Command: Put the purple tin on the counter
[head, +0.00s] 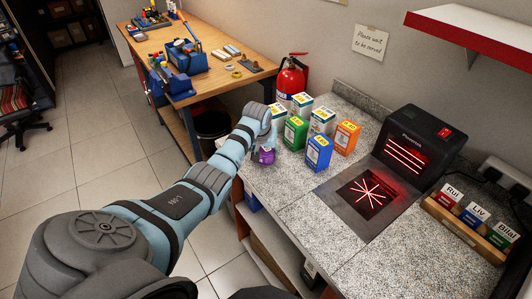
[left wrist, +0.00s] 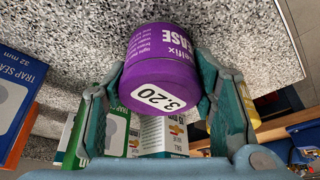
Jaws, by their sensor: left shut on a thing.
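The purple tin (head: 266,156) has a white price label reading 3.20, which shows in the left wrist view (left wrist: 160,97). My left gripper (head: 264,145) is shut on the tin, with one finger on each side of it in the left wrist view (left wrist: 162,80). The tin is at the left edge of the speckled grey counter (head: 291,198), beside the boxes. I cannot tell whether its base touches the counter top. My right gripper is not in view.
Several boxes stand close by, including a green box (head: 295,132), a blue box (head: 318,153) and an orange box (head: 345,137). A scanner (head: 417,137) stands to the right, near a rack of name cards (head: 470,226). A red fire extinguisher (head: 291,78) is behind. The counter's front left is clear.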

